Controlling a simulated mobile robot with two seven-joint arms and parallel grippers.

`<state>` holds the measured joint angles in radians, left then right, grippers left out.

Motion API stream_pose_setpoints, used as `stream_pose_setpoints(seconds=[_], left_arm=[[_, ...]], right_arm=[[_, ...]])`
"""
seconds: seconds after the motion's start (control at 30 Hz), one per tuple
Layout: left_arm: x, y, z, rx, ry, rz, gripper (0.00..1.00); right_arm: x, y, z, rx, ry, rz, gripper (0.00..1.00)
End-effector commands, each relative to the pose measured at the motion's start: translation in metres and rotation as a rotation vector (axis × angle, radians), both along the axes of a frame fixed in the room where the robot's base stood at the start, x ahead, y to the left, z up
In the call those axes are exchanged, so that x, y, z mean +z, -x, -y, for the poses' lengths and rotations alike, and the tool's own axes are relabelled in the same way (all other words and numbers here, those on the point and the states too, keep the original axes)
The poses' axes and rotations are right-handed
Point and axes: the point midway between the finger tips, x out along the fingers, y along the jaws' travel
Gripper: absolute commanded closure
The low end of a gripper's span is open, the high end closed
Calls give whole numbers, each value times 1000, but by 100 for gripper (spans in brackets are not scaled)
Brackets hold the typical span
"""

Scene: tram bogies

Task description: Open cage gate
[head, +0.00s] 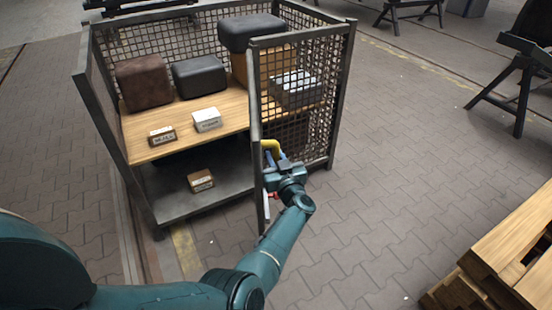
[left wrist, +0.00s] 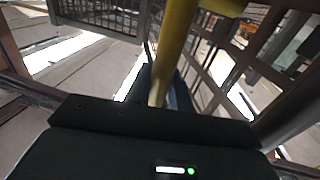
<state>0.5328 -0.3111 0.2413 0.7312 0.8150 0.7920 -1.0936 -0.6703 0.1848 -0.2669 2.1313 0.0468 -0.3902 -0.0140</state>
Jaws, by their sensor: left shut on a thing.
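The cage (head: 113,130) stands in the upper left of the head view, with dark posts and mesh walls. Its gate (head: 257,110) is a framed mesh panel, swung out towards me at the cage's right side, so the front is partly open. A yellow handle (head: 272,147) is on the gate, and it also shows in the left wrist view (left wrist: 172,50). My left gripper (head: 274,168) is shut on the yellow handle. Its fingers are mostly hidden in both views. My right gripper is not in view.
The cage's wooden shelf (head: 150,152) bears dark cases and small boxes, and a small box (head: 200,180) lies on the lower deck. Wooden pallets (head: 500,245) are at the lower right. A dark trestle (head: 520,85) stands at right. The paved floor between is clear.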

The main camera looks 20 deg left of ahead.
Motion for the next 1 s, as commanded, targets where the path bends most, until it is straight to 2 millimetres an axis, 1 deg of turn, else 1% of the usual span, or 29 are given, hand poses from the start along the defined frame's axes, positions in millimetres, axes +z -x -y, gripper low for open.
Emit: stream_pose_setpoints(seconds=[0.37,0.4,0.6,1.0], left_arm=[[0,0,1,2,1,-1,100],[0,0,1,2,1,-1,78],[0,0,1,1,1,-1,62],[0,1,0,1,1,-2,61]], right_arm=[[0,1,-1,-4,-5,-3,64],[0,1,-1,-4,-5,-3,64],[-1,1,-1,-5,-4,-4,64],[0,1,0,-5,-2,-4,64]])
